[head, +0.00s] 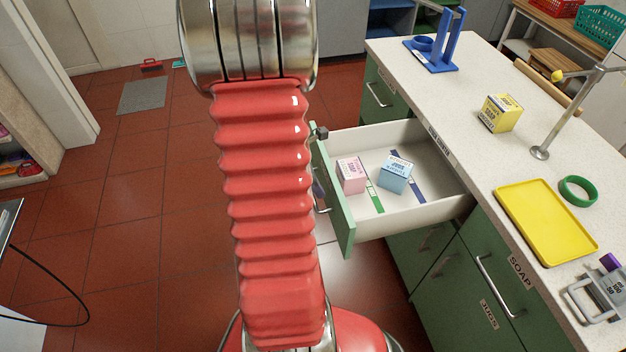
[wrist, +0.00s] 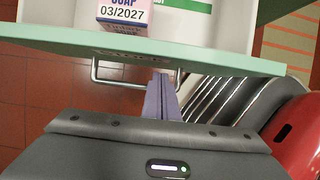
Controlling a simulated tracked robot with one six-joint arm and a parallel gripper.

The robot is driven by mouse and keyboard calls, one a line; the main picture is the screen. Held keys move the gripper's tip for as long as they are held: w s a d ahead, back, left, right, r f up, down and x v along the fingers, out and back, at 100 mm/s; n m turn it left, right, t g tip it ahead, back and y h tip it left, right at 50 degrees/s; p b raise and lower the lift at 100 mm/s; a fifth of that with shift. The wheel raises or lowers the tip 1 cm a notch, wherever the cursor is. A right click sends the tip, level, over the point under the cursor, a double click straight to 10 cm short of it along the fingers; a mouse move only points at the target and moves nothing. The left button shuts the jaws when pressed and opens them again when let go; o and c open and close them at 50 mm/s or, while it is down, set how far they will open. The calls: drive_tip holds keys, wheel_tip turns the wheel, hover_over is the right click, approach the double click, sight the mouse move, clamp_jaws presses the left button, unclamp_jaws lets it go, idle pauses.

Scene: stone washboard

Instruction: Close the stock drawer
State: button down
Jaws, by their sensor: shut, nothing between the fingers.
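The stock drawer (head: 347,221) is pulled well out of the green counter, its pale inside open to view. It holds a pink soap box (head: 351,174) and a blue soap box (head: 395,174). In the wrist view the drawer's green front (wrist: 215,58) crosses the upper part, with its metal bar handle (wrist: 118,84) below the top edge. My gripper (wrist: 160,82) is shut and empty, its purple-grey fingers pointing at the outer face beside the handle's right part. I cannot tell whether the fingertips touch it. In the head view my arm hides most of the gripper.
The white countertop (head: 455,105) carries a blue stand (head: 437,50), a yellow box (head: 499,113), a yellow tray (head: 545,222) and a green ring (head: 578,191). Closed cupboards labelled SOAP and JUGS lie below it.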

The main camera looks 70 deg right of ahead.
drive_tip(key=shift+x, duration=1.3)
drive_tip(key=shift+s+d, duration=0.1)
drive_tip(key=shift+s, duration=0.05)
